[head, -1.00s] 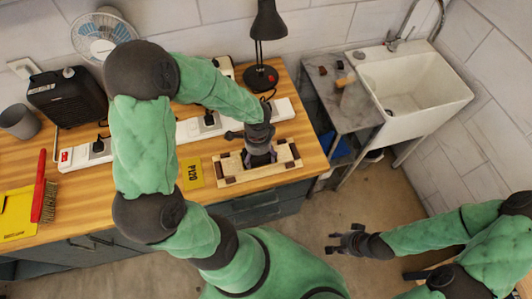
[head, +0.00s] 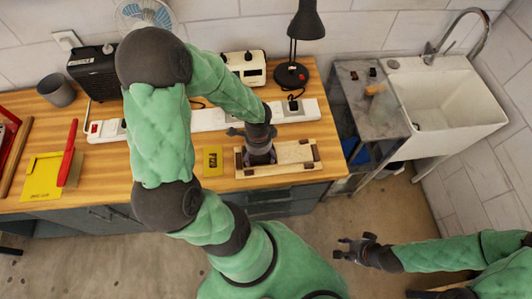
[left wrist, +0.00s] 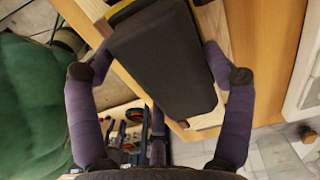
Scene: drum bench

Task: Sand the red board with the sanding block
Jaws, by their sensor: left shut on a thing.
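A pale wooden board (head: 298,153) with dark corner pieces lies on the bench near its front edge. Its visible surface looks pale wood, and I see no red on it. My left gripper (head: 259,155) is over its left half, pointing down. In the left wrist view the left gripper (left wrist: 160,60) is shut on a dark grey sanding block (left wrist: 165,70), one finger at each side. The block's underside and its contact with the board are hidden. My right gripper (head: 355,249) is empty and open, away from the bench over the floor.
A yellow P120 card (head: 213,160) lies just left of the board. A white power strip (head: 210,119) runs behind it. A black lamp (head: 291,74) stands at the back. A sink (head: 445,105) is at right.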

